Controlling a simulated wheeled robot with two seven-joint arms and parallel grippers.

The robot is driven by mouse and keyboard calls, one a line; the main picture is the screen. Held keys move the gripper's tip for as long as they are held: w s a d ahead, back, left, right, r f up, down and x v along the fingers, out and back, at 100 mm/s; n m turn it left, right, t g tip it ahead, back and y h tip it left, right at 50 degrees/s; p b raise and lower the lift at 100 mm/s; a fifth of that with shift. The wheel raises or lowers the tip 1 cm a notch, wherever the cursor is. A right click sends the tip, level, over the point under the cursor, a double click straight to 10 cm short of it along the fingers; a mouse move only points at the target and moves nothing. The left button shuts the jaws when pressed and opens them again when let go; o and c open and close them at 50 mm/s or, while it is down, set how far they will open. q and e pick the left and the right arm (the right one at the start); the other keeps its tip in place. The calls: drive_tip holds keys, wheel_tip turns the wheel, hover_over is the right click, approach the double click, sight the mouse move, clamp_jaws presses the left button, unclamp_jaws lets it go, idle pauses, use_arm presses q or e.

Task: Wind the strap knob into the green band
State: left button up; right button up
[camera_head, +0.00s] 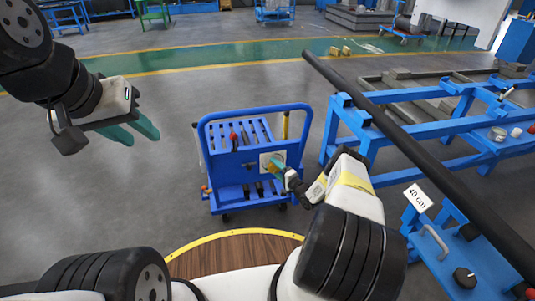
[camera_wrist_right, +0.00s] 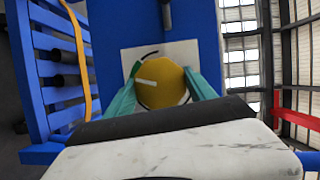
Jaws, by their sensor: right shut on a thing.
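The strap knob (camera_wrist_right: 165,88) is a yellow round knob with a white pointer mark that points left in the right wrist view. It sits on a white dial plate (camera_wrist_right: 185,52) on the blue cart's panel; the plate also shows in the head view (camera_head: 266,158). A dark arc shows on the plate above the knob. My left gripper (camera_head: 143,139) is open and empty, up at the left, away from the cart.
The blue cart (camera_head: 220,152) stands on the grey floor with slotted shelves and a handle. To its right are a blue bench frame (camera_head: 405,95) and a long dark bar (camera_head: 420,155). A round wooden top (camera_head: 225,250) with yellow edge is in front. Floor left of the cart is clear.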

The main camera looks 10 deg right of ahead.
drive_tip(key=o, duration=1.4)
drive_tip(key=v, duration=0.8)
